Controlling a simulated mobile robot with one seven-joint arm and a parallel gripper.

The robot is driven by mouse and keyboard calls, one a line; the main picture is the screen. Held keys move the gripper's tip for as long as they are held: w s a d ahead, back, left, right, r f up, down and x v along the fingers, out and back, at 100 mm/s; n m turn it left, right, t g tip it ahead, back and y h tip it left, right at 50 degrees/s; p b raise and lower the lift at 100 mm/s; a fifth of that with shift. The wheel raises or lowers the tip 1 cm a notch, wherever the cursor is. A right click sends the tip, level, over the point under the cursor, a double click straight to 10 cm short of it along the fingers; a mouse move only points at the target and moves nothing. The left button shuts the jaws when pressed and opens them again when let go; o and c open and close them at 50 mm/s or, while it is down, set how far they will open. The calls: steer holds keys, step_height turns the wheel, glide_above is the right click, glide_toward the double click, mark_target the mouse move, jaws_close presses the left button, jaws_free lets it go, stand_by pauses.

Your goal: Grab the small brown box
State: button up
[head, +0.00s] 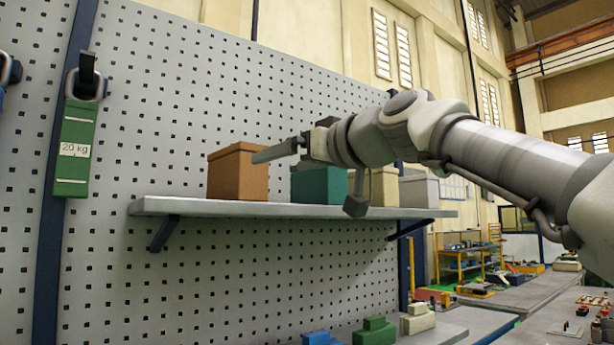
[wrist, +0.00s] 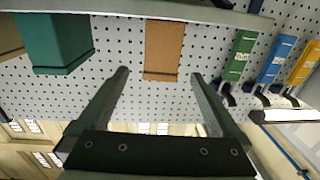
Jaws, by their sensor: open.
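The small brown box (head: 238,174) stands upright at the left part of a grey wall shelf in the head view. In the wrist view the brown box (wrist: 163,50) is centred, just beyond and between the two fingers. My gripper (wrist: 157,75) is open and empty, with its fingers on either side of the line to the box. In the head view my gripper (head: 262,155) reaches in from the right, its finger overlapping the box's right edge. Whether it touches the box cannot be told from there.
The shelf (head: 300,210) also holds a teal box (head: 318,186) right of the brown one, then a beige box (head: 384,187) and a pale grey box (head: 419,190). A pegboard wall (head: 150,110) stands behind. A green 20 kg block (head: 75,150) hangs at left.

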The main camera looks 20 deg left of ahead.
mark_target(250, 168)
steer(key=p+x, duration=0.6)
steer(key=x, duration=0.1)
steer(key=p+x, duration=0.4)
steer(key=shift+a+r, duration=0.1)
steer(key=shift+r, duration=0.3)
steer(key=shift+w+a+f+p, duration=0.15)
steer(key=shift+w+a+p, duration=0.1)
steer(key=shift+a+p, duration=0.05)
steer(key=shift+p+x, duration=0.75)
steer(key=shift+p, duration=0.1)
steer(key=p+x, duration=0.2)
steer(key=shift+w+a, duration=0.15)
steer(key=shift+a, duration=0.2)
steer(key=shift+w+a+p, duration=0.3)
steer(key=shift+a+p, duration=0.15)
steer(key=shift+p, duration=0.05)
